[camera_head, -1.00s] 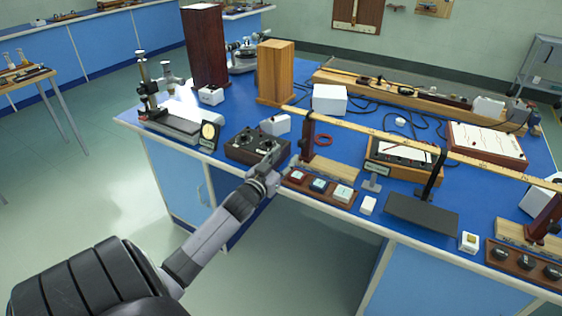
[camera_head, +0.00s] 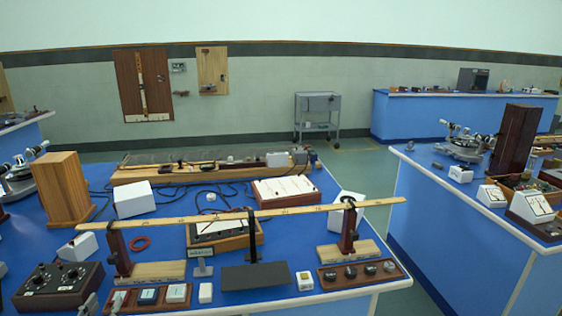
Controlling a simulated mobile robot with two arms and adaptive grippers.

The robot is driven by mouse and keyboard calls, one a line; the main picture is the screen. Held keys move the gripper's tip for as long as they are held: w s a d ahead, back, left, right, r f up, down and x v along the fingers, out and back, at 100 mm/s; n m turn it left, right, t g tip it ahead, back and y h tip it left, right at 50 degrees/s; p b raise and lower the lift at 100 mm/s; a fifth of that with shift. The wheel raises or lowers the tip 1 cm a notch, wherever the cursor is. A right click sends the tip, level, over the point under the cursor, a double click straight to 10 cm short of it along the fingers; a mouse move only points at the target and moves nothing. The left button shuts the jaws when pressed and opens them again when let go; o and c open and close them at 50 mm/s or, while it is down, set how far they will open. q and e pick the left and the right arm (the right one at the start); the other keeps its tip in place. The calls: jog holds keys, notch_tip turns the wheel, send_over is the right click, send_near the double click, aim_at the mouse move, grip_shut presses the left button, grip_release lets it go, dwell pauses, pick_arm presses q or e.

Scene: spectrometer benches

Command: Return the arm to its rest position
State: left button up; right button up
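My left gripper (camera_head: 89,303) just shows at the bottom left edge of the head view. Only its grey tip is in the picture, at the front right corner of a dark control box with dials (camera_head: 58,288). I cannot tell whether it touches the box or whether its fingers are open or shut. Nothing held shows in it. The rest of my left arm is below the picture. My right gripper is not in view.
The blue bench (camera_head: 290,235) is crowded. A long wooden rule (camera_head: 300,210) spans supports near its front. Switch blocks (camera_head: 150,296) sit right of the gripper. A wooden block (camera_head: 63,190) stands at left. An aisle separates the right bench (camera_head: 450,215).

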pick_arm(q)
jog(key=s+d+f+m+g+h, duration=0.1)
jog(key=s+d+f+g+h, duration=0.1)
jog(key=s+d+f+g, duration=0.7)
jog(key=s+d+f+m+g+h, duration=0.2)
jog(key=s+d+m+g, duration=0.15)
jog(key=s+d, duration=1.45)
notch_tip(320, 180, down, 24)
jog(key=s+a+g, duration=0.1)
jog(key=s, duration=0.1)
jog(key=s+a+f+g, duration=0.1)
jog(key=s+a+f, duration=0.2)
jog(key=s+f, duration=1.4)
jog(key=shift+s+f, duration=0.2)
jog(key=shift+f, duration=0.3)
